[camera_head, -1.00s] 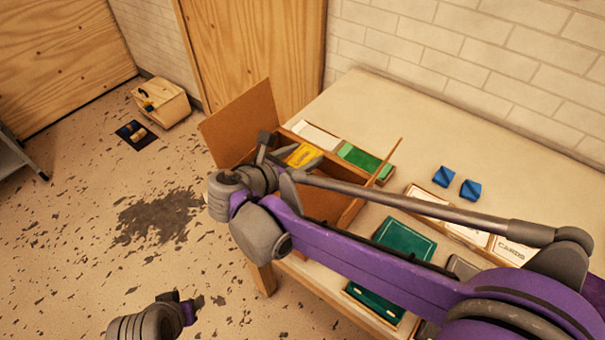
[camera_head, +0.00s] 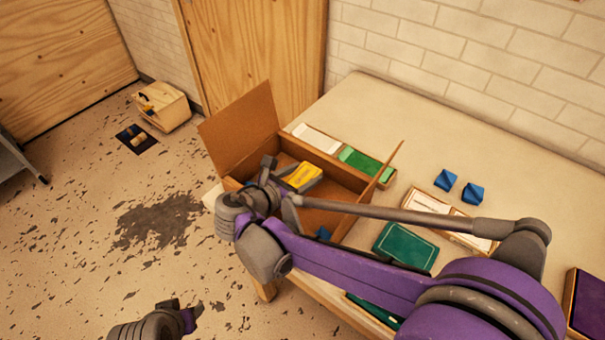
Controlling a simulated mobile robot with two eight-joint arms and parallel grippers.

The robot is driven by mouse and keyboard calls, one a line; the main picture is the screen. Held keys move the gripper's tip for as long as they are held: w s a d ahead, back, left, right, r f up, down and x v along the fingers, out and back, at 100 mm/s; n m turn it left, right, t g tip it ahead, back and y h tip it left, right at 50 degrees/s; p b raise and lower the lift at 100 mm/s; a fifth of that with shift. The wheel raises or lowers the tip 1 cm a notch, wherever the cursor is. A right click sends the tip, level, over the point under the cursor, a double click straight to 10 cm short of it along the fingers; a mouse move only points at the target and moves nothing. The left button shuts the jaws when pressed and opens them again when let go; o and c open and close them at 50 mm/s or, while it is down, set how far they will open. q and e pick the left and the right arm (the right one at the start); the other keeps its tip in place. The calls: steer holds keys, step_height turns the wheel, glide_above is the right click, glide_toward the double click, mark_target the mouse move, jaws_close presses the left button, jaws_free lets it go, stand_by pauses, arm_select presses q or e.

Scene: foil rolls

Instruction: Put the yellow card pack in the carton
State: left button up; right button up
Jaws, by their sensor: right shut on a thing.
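The carton (camera_head: 262,112) is an open brown cardboard box with its flaps up, at the near left corner of the table. My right gripper (camera_head: 288,178) is shut on the yellow card pack (camera_head: 303,175). In this view the pack is inside the carton's opening; I cannot tell whether it touches the floor of the carton. The arm crosses in front and hides part of the carton. My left gripper (camera_head: 182,312) is low at the left, away from the table, and its fingers are too unclear to judge.
White (camera_head: 317,138) and green (camera_head: 365,162) packs lie in a tray behind the carton. Two blue pieces (camera_head: 446,180) and a dark green box (camera_head: 404,246) are to the right. The table's back is clear.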

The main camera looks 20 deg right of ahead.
steer(key=shift+s+f, duration=0.1)
steer(key=shift+f, duration=0.15)
steer(key=o, duration=1.4)
steer(key=shift+f, duration=0.1)
steer(key=shift+o, duration=0.2)
steer(key=shift+r, duration=0.35)
steer(key=shift+r+p, duration=0.5)
steer(key=shift+p, duration=0.1)
steer(key=v, duration=1.2)
steer(key=shift+b, duration=0.3)
